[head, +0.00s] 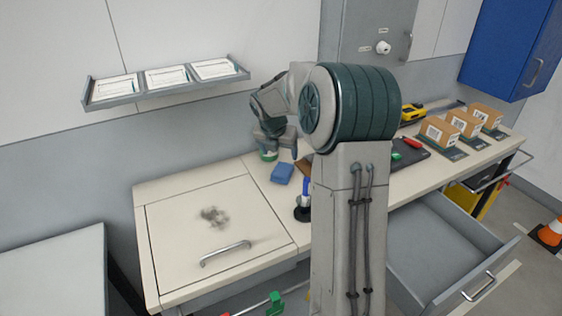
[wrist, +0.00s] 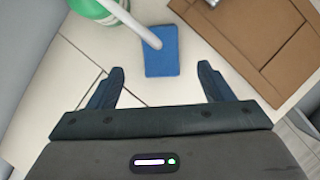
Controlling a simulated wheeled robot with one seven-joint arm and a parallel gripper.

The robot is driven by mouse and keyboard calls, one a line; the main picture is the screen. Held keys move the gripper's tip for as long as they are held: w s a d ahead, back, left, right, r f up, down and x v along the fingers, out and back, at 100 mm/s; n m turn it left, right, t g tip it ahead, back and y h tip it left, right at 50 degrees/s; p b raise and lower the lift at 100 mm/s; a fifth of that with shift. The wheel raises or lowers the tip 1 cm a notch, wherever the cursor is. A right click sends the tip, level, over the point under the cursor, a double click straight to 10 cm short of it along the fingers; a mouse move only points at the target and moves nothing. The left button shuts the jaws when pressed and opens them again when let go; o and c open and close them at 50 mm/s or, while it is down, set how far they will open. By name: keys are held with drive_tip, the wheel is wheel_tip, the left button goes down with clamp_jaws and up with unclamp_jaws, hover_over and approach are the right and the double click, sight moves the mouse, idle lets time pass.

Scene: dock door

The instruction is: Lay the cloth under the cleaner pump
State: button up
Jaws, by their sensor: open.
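The blue cloth (head: 283,174) lies folded flat on the pale bench top. It also shows in the wrist view (wrist: 162,62), just beyond and between my fingertips. The cleaner pump, a green and white bottle (head: 268,156), stands behind and left of the cloth, partly hidden by my gripper. In the wrist view the pump (wrist: 90,8) is at the top edge, and its pale spout reaches over the cloth's upper left part. My gripper (wrist: 161,72) is open with nothing between its fingers. In the head view my gripper (head: 276,142) is above the bench by the pump.
A brown panelled item (wrist: 245,40) lies right of the cloth. A blue and white item on a black base (head: 305,200) stands at the bench's front. A hatch with a handle (head: 225,253) and a dark smudge (head: 213,216) is at left. A drawer (head: 440,250) stands open at right.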

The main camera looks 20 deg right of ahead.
drive_tip(key=s+a+r+m, duration=0.4)
drive_tip(key=s+a+m, duration=0.1)
drive_tip(key=s+m, duration=0.25)
drive_tip(key=s+a+r+m, duration=0.3)
drive_tip(key=s+a+m, duration=0.25)
drive_tip(key=s, duration=0.25)
drive_tip(key=s+a+f+m+y, duration=0.1)
drive_tip(key=s+a+m, duration=0.1)
drive_tip(key=s+m, duration=0.5)
drive_tip(key=s+a+f+m+y, duration=0.1)
drive_tip(key=s+a+m+y, duration=0.1)
drive_tip(key=s+m, duration=0.5)
drive_tip(key=s+a, duration=0.1)
drive_tip(key=s, duration=0.1)
drive_tip(key=shift+s+a+f, duration=0.25)
drive_tip(key=shift+s+a, duration=0.05)
